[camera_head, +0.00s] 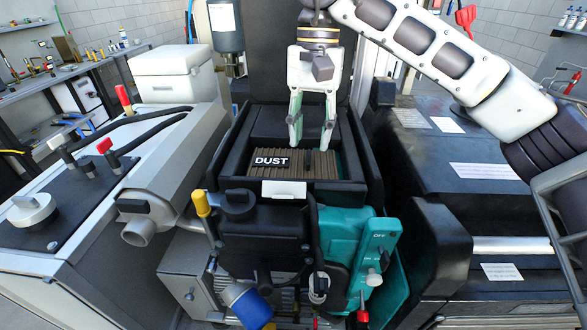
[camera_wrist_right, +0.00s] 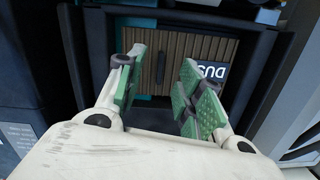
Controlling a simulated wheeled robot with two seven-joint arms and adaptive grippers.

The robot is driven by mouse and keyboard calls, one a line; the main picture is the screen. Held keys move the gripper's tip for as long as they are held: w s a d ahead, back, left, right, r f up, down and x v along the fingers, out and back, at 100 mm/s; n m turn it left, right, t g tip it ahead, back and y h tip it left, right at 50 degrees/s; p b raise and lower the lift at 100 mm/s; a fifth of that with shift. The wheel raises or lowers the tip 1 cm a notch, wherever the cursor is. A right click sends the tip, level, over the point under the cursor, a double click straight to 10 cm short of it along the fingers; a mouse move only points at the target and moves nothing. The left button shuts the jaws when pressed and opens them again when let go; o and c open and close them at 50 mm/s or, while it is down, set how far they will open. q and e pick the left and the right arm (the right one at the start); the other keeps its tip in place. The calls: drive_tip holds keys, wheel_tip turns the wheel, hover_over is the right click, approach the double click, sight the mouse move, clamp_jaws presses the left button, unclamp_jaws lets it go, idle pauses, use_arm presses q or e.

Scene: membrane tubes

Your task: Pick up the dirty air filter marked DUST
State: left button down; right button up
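The dirty air filter (camera_head: 230,165) is a brown pleated panel with a black DUST label, lying in a black open housing (camera_head: 350,193). A small black upright tab stands on it, right of the label. My right gripper (camera_head: 311,132) is open and empty above the filter, pointing down at the tab. In the right wrist view the filter (camera_wrist_right: 205,45) lies beyond the open, green-padded fingers (camera_wrist_right: 163,62), and the tab (camera_wrist_right: 161,67) shows between them, apart from both. The right finger covers part of the label. My left gripper is not in view.
A teal unit (camera_head: 340,235) and black parts stand in front of the housing. A yellow-capped lever (camera_head: 202,204) rises at its front left. A grey console (camera_head: 70,200) with red-tipped levers is left; a black cabinet (camera_head: 440,160) is right. A white box (camera_head: 165,75) stands behind left.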

sight(308, 152)
drive_tip(key=shift+w+a+f+p, duration=0.1)
drive_tip(key=shift+a+f+p, duration=0.1)
drive_tip(key=shift+f, duration=0.75)
drive_tip(key=shift+w+a+f+p, duration=0.1)
drive_tip(key=shift+f+p, duration=0.05)
drive_tip(key=shift+f, duration=0.8)
drive_tip(key=shift+s+d+f, duration=0.1)
drive_tip(key=shift+f, duration=0.6)
clamp_jaws()
